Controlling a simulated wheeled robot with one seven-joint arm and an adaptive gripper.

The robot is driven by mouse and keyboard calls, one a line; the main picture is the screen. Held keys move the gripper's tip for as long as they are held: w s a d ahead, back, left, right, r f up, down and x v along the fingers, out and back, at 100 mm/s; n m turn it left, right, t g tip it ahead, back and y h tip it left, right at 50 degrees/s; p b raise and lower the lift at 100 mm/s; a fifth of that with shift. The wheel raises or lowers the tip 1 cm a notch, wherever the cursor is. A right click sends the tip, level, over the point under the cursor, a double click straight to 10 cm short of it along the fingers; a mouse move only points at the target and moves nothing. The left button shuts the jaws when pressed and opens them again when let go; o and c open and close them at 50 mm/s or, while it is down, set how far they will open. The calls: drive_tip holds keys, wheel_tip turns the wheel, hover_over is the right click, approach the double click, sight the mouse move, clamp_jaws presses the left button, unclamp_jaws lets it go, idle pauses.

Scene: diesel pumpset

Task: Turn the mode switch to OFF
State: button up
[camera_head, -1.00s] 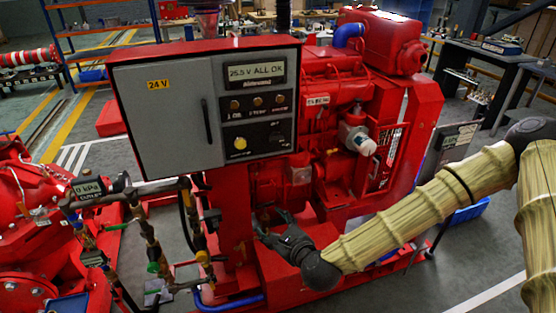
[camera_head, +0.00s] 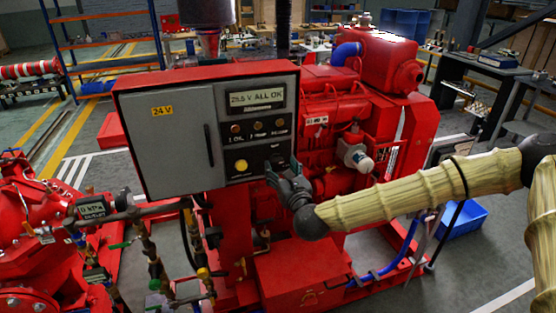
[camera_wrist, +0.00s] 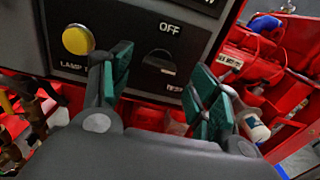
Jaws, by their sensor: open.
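The mode switch (camera_wrist: 160,62) is a dark rotary knob on the black control panel, with the word OFF printed above it in the wrist view. Its pointer direction is too dark to tell. My gripper (camera_wrist: 163,75) is open, and its two green-padded fingers appear on either side of the knob in that view. I cannot tell whether they touch it. In the head view my gripper (camera_head: 279,168) is at the panel's lower right corner and largely hides the switch there.
A yellow lamp button (camera_wrist: 78,39) sits left of the switch, and in the head view (camera_head: 241,165) too. The red engine (camera_head: 345,110) stands to the right behind the panel. The grey cabinet door (camera_head: 170,140) is shut.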

sight(278, 163)
drive_tip(key=shift+p+x, duration=0.4)
drive_tip(key=shift+x, duration=1.25)
drive_tip(key=shift+c, duration=0.2)
drive_tip(key=shift+f, duration=0.1)
drive_tip(key=c, duration=1)
